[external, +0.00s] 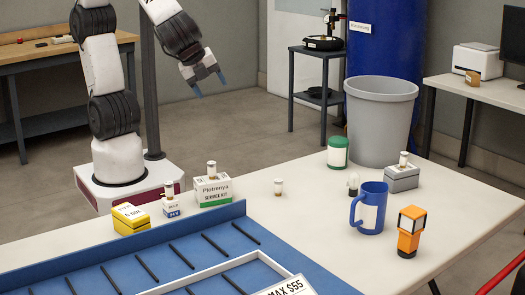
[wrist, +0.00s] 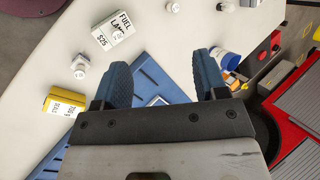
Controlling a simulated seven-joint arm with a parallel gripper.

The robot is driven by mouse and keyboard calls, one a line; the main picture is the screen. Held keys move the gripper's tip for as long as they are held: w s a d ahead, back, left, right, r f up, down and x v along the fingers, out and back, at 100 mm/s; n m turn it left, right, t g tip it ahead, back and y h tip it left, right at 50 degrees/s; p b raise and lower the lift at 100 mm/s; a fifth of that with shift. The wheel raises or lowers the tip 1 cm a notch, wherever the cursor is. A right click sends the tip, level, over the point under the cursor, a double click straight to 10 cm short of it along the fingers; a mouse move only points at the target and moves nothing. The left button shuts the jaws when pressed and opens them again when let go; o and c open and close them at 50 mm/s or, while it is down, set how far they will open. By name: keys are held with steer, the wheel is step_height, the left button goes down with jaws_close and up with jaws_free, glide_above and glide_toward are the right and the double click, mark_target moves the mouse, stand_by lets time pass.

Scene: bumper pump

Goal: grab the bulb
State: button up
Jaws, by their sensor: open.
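The bulb (external: 353,183) is a small clear-and-white bulb on the white table in the external view, just left of the blue mug (external: 369,208). My gripper (external: 210,87) is raised at the back left, well away from the bulb, with its two blue fingers apart and nothing between them. The same open gripper (wrist: 162,68) shows in the wrist view, its fingers spread over the table.
A green-and-white jar (external: 338,152), a grey box (external: 402,178) with a small cylinder on it, and an orange device (external: 410,232) stand around the mug. Boxes, including a yellow one (external: 130,218), line the blue rack (external: 120,258).

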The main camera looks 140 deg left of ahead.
steer(key=w+a+f+m+y, duration=0.3)
steer(key=w+a+f+m, duration=0.3)
steer(key=w+a+f, duration=0.4)
steer(key=w+a+f+m+y, duration=0.45)
steer(key=w+a+f, duration=0.4)
steer(key=a, duration=0.45)
steer(key=m+t, duration=0.3)
steer(key=m, duration=0.2)
glide_toward(354, 186)
steer(key=x, duration=0.3)
steer(key=shift+s+a, duration=0.3)
steer(key=shift+s, duration=0.1)
steer(key=shift+x, duration=1.25)
steer(key=shift+f, duration=0.1)
steer(key=shift+s+x, duration=0.15)
steer(key=shift+x, duration=1.15)
steer(key=shift+s+x, duration=0.1)
steer(key=shift+x, duration=1.15)
steer(key=shift+f, duration=0.15)
